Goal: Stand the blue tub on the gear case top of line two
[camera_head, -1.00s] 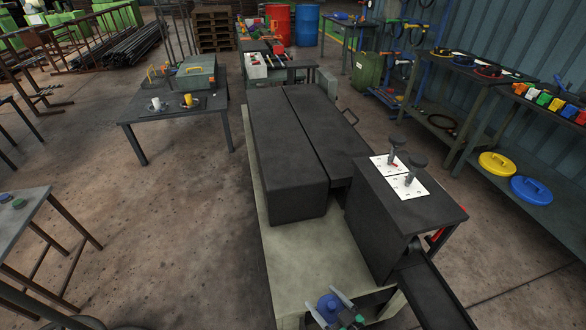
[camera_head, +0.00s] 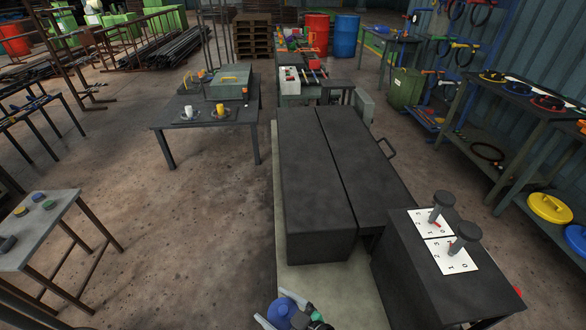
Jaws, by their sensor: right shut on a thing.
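A blue tub (camera_head: 281,309) shows at the bottom edge of the head view, partly hidden. My right gripper (camera_head: 284,312) is shut on it, with a pale finger on either side. Just beyond it stand two long dark casings side by side, a left one (camera_head: 312,190) and a right one (camera_head: 365,165), with bare flat tops. Which of them belongs to line two I cannot tell. The tub is in front of the left casing's near end, apart from its top. My left gripper is not in view.
A dark cabinet (camera_head: 410,285) with two levers (camera_head: 440,208) on white number plates stands at the right. Racks of parts (camera_head: 520,115) line the right wall.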

